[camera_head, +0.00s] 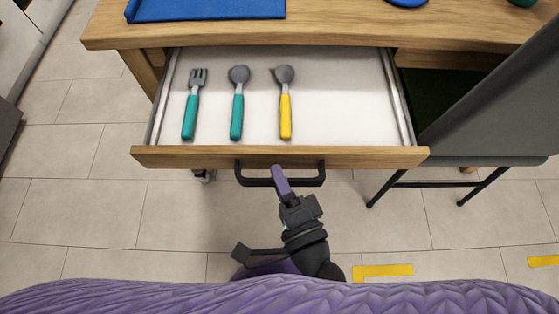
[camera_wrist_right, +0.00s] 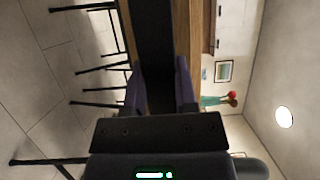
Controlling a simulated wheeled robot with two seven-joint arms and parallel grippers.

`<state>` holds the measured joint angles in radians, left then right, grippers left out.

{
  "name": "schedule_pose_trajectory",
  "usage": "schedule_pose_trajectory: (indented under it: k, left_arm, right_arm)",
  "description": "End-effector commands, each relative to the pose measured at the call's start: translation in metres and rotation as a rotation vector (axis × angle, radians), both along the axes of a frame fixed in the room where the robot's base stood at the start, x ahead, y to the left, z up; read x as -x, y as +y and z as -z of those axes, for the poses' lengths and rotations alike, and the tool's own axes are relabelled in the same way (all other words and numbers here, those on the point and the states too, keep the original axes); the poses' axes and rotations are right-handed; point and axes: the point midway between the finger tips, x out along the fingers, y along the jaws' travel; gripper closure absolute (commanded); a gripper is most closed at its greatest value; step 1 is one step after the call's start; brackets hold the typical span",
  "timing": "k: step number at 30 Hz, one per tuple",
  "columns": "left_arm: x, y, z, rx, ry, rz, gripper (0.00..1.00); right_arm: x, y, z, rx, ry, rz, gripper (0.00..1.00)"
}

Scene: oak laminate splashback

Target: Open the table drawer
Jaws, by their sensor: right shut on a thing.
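The table drawer (camera_head: 345,100) is pulled out from under the wooden table (camera_head: 340,35), with its white inside showing. A black bar handle (camera_head: 250,182) runs across the middle of its wooden front. My right gripper (camera_head: 280,175) reaches up to the handle and is shut on it. In the right wrist view, the purple fingers (camera_wrist_right: 160,90) stand on either side of the dark handle, close to the camera. My left gripper does not show in these views.
A teal fork (camera_head: 190,110), a teal spoon (camera_head: 237,105) and a yellow-handled utensil (camera_head: 285,105) lie in the drawer. A blue mat (camera_head: 205,9) lies on the table. A dark grey chair (camera_head: 500,110) stands close at the right. Tiled floor lies clear at the left.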

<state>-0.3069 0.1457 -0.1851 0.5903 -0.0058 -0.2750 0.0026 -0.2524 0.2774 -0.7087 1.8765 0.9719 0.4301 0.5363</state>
Motion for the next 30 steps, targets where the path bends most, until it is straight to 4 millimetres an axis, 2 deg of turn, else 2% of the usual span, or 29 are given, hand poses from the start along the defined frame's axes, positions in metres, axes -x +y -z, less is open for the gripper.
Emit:
schedule_pose_trajectory:
  k: [15, 16, 20, 21, 30]
  left_arm:
    - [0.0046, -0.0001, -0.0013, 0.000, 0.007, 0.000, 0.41]
    - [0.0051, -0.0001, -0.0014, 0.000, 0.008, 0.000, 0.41]
    - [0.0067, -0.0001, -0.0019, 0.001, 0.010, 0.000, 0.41]
    - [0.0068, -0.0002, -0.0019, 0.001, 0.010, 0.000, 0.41]
    - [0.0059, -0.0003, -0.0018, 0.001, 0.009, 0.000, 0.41]
  right_arm:
    - [0.0061, -0.0004, 0.0008, 0.001, 0.002, 0.001, 1.00]
    - [0.0060, -0.0003, 0.0008, 0.001, 0.002, 0.001, 0.61]
    - [0.0060, -0.0002, 0.0006, 0.001, 0.002, 0.000, 0.33]
    - [0.0060, -0.0002, 0.0005, 0.000, 0.001, 0.000, 0.29]
    - [0.0105, -0.0020, 0.0007, 0.002, 0.001, 0.000, 0.29]
